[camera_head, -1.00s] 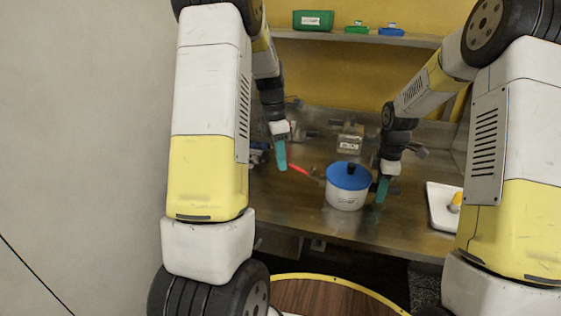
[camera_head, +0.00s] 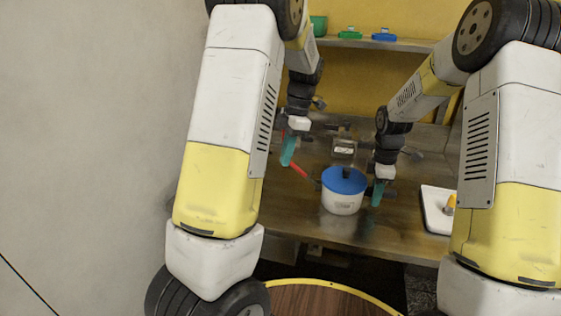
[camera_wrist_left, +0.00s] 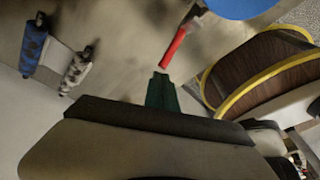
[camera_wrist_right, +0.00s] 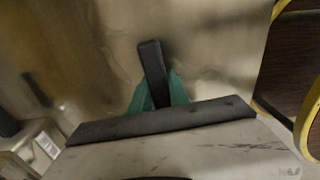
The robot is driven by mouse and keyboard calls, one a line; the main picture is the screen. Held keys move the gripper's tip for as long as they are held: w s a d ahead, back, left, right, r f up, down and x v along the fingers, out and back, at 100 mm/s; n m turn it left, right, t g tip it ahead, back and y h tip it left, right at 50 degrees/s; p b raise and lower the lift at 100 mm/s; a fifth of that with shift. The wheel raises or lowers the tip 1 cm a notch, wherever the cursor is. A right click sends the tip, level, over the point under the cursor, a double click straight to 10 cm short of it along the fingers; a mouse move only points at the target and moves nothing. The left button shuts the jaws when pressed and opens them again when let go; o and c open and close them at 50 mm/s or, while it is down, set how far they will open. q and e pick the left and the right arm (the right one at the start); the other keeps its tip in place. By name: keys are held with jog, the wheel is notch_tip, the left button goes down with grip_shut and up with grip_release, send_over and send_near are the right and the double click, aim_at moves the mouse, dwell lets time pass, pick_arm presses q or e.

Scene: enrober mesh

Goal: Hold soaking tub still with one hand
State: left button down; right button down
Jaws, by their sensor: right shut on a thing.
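The soaking tub (camera_head: 342,203) is a white round pot with a blue lid (camera_head: 344,180) and a black knob, upright on the metal worktop. A red handle (camera_head: 298,171) sticks out to its left; the handle also shows in the left wrist view (camera_wrist_left: 174,46). My right gripper (camera_head: 377,194) is at the tub's right side, shut on a dark bar (camera_wrist_right: 152,62) that looks like its side handle. The join to the tub is hidden. My left gripper (camera_head: 287,154) is left of the tub near the red handle's end. Its teal fingertips (camera_wrist_left: 162,90) look together and empty.
A white tray (camera_head: 437,214) with an orange-yellow item lies at the right. A small labelled box (camera_head: 344,148) stands behind the tub. Green and blue containers sit on the back shelf (camera_head: 385,45). The worktop in front of the tub is clear.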

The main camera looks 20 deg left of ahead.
pick_arm(q)
jog(key=shift+y, duration=0.9)
jog(key=d+r, duration=0.1)
jog(key=d, duration=0.1)
jog(key=d+r, duration=0.1)
jog(key=d, duration=0.1)
jog(key=d+r, duration=0.1)
jog(key=d, duration=0.1)
jog(key=shift+w+d+r, duration=0.15)
jog(key=shift+w+d, duration=0.15)
jog(key=shift+a, duration=0.1)
jog(key=shift+r, duration=0.15)
jog(key=shift+r, duration=0.7)
jog(key=shift+a, duration=0.1)
